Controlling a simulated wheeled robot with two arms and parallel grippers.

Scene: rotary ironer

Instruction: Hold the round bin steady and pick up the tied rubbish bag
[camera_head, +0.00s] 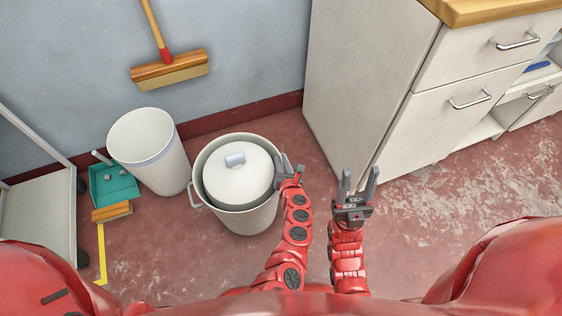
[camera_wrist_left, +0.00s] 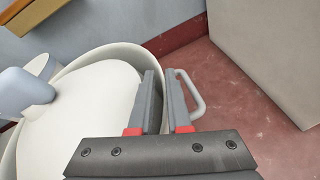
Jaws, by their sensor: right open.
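The round bin (camera_head: 247,222) is a pale grey tub with side handles, standing upright on the floor. Inside it sits the tied rubbish bag (camera_head: 240,188), a smooth white dome with a blue-grey tied top (camera_head: 235,160). The bag also shows in the left wrist view (camera_wrist_left: 85,115). My left gripper (camera_head: 290,168) is at the bin's right rim. In the left wrist view its close-set fingers (camera_wrist_left: 160,85) straddle the rim beside a handle (camera_wrist_left: 192,92) and look shut on it. My right gripper (camera_head: 359,180) is open and empty, to the right of the bin and apart from it.
A second white bin (camera_head: 150,155) stands left of the round bin, with a teal dustpan (camera_head: 113,187) and brush (camera_head: 112,212) beyond. A white cabinet (camera_head: 365,75) stands at the right. A broom (camera_head: 168,70) is by the wall. Floor right of my right gripper is clear.

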